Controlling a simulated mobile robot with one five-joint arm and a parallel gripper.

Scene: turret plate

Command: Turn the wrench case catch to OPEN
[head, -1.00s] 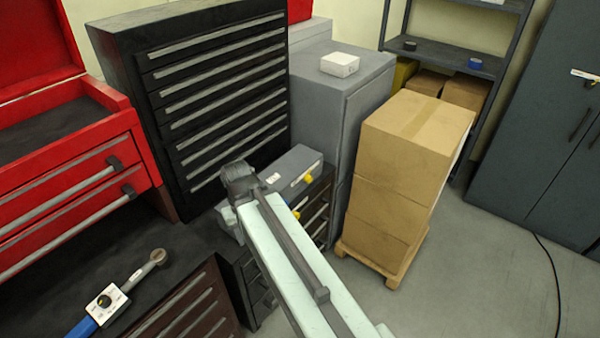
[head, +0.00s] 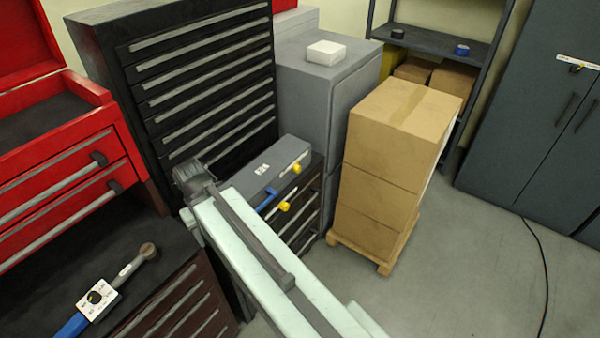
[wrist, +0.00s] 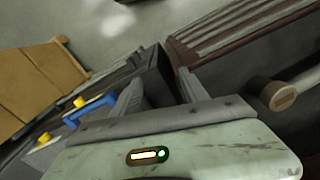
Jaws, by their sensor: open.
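A long grey case (head: 262,170) with a small white label lies on a low dark drawer chest. Two yellow knobs (head: 297,168) (head: 284,206) and a blue handle (head: 267,200) show at its front side. In the wrist view the yellow knobs (wrist: 44,138) (wrist: 79,101) and blue handle (wrist: 92,108) are at the left. A wrench with a white dial plate and black knob (head: 97,298) lies on the dark bench top; its lettering is too small to read. My gripper (wrist: 160,88) is open and empty, with both fingers apart. My arm hides part of the case's front and the chest.
A red tool chest (head: 75,165) stands at left and a tall black drawer cabinet (head: 200,90) behind. Stacked cartons (head: 395,150) on a pallet stand right of the low chest (head: 305,205). The floor at lower right is clear except for a black cable (head: 545,270).

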